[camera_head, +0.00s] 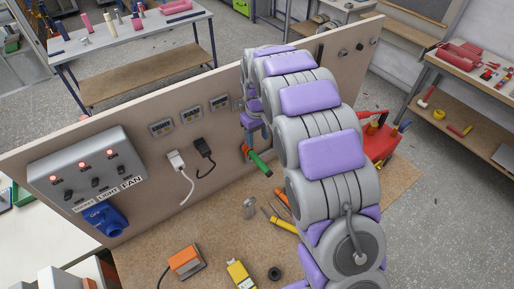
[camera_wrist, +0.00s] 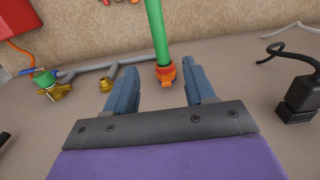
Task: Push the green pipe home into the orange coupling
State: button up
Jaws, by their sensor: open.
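The green pipe (camera_wrist: 157,30) runs down from the top edge in the wrist view, and its lower end meets the orange coupling (camera_wrist: 165,74) on the upright panel. How deep it sits in the coupling cannot be told. The pipe (camera_head: 259,163) also shows in the head view, sticking out from the panel beside my arm, with the coupling (camera_head: 246,150) at its panel end. My gripper (camera_wrist: 149,68) is open and empty. Its fingers show on either side of the coupling, nearer the camera, and no contact shows. In the head view my arm partly hides the gripper.
A brass valve (camera_wrist: 54,90) on grey piping is left of the coupling in the wrist view. A black plug (camera_wrist: 299,96) with a cable is at right. A switch box (camera_head: 86,165) is on the panel. Tools and a yellow device (camera_head: 240,275) lie on the brown board.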

notch_tip(320, 180, up, 6)
jog(key=shift+a, duration=0.1)
dwell(0.7)
